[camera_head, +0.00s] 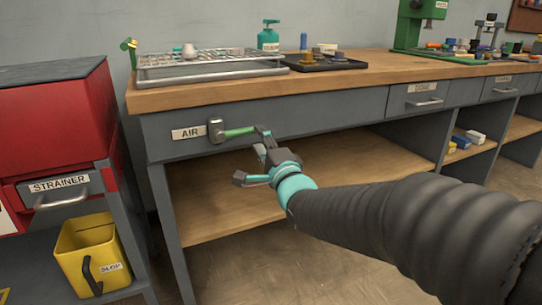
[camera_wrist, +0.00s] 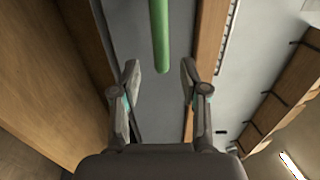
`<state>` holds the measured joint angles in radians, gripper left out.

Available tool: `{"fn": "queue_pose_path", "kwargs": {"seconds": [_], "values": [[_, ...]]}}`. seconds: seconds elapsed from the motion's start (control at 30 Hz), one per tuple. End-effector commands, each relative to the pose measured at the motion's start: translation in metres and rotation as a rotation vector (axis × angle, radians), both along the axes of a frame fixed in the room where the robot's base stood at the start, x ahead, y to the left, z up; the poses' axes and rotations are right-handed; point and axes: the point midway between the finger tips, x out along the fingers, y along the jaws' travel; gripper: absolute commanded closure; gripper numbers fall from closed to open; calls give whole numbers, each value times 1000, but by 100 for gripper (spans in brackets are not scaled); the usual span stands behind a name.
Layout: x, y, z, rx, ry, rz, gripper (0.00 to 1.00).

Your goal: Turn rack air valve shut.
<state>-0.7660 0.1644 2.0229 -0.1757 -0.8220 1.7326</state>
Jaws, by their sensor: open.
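The air valve has a grey body (camera_head: 216,130) on the front of the bench, beside a plate reading AIR (camera_head: 188,133). Its green lever (camera_head: 240,132) points right, roughly level along the bench front. My gripper (camera_head: 252,157) is open in front of the bench, near the lever's free end. One finger overlaps the lever's tip in the head view; the other is lower. In the wrist view, the green lever (camera_wrist: 159,35) comes down from the top and ends between the open fingertips (camera_wrist: 160,75). I see no clear contact with either finger, and the depth is hard to tell.
A wire rack tray (camera_head: 205,68) and a dark tray (camera_head: 325,62) stand on the wooden benchtop above. Labelled drawers (camera_head: 424,97) lie to the right. A red cabinet (camera_head: 50,125) and yellow slop bin (camera_head: 88,258) stand left. The lower shelf (camera_head: 215,205) is bare near my gripper.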

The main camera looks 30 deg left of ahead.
Motion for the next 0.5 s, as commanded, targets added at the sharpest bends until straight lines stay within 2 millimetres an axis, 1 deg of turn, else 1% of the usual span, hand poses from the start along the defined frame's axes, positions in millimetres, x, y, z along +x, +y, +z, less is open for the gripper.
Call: {"fn": "queue_pose_path", "kwargs": {"seconds": [0.03,0.1,0.23,0.4,0.5], "values": [[-7,-9,-2,0,0,-1,56],[-15,-20,-4,0,0,-1,56],[-28,-36,-9,-1,1,-1,56],[-39,-49,-12,0,0,-1,56],[-42,-53,-14,-1,1,-1,56]]}}
